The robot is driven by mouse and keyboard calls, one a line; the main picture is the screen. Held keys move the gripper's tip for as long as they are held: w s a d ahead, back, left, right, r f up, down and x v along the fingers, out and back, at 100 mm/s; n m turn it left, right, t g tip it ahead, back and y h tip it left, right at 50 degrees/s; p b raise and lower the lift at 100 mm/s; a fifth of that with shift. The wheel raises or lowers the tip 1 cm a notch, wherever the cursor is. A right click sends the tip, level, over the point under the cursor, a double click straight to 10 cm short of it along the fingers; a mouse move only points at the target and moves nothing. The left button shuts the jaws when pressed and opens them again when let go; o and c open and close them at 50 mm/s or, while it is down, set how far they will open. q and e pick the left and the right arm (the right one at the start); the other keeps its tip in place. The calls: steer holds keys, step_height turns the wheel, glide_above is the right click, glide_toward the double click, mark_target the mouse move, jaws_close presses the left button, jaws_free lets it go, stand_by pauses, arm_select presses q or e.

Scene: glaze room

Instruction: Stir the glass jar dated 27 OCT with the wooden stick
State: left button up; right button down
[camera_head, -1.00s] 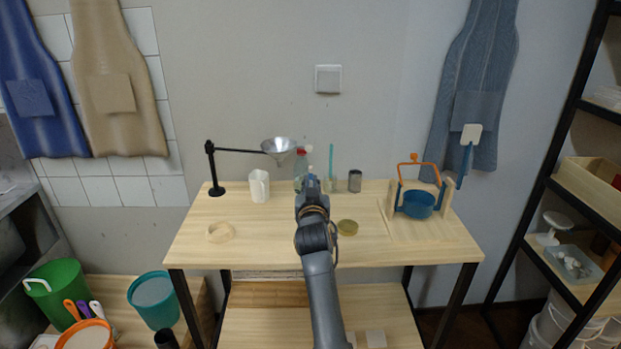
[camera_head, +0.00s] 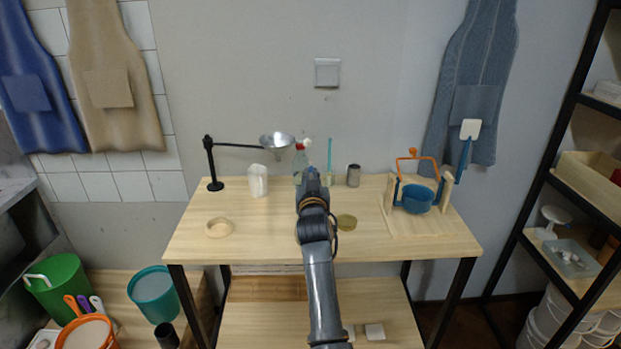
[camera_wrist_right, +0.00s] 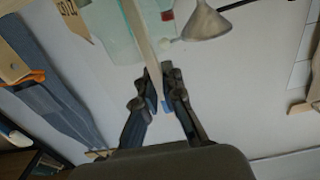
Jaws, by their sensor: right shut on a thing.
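My right gripper (camera_wrist_right: 165,95) is shut on a pale wooden stick (camera_wrist_right: 143,40), which runs up out of the wrist view. In that view the stick overlaps clear greenish glass (camera_wrist_right: 112,40); I cannot tell whether it is inside or in front. A tan tag (camera_wrist_right: 72,15) with dark writing is beside the glass, cut off and unreadable. In the head view my right gripper (camera_head: 311,178) is over the back of the table and hides part of the glassware. A glass jar (camera_head: 331,181) with a teal stick stands just right of it. No date is legible. My left gripper is not in view.
A metal funnel (camera_head: 277,141) hangs from a black stand (camera_head: 211,165). A white jug (camera_head: 257,181), a red-topped bottle (camera_head: 299,175) and a metal can (camera_head: 353,175) stand at the back. A yellowish lid (camera_head: 346,222) and a blue pot (camera_head: 417,199) are to the right.

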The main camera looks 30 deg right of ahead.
steer(key=shift+s+r, duration=0.15)
steer(key=shift+s, duration=0.05)
steer(key=shift+r, duration=0.1)
steer(key=shift+w+r+p, duration=0.1)
steer(key=shift+r+p, duration=0.45)
steer(key=shift+p, duration=0.1)
steer(key=shift+r+p, duration=4.3)
steer(key=shift+r, duration=0.95)
step_height(320, 180, up, 5)
steer(key=p, duration=0.4)
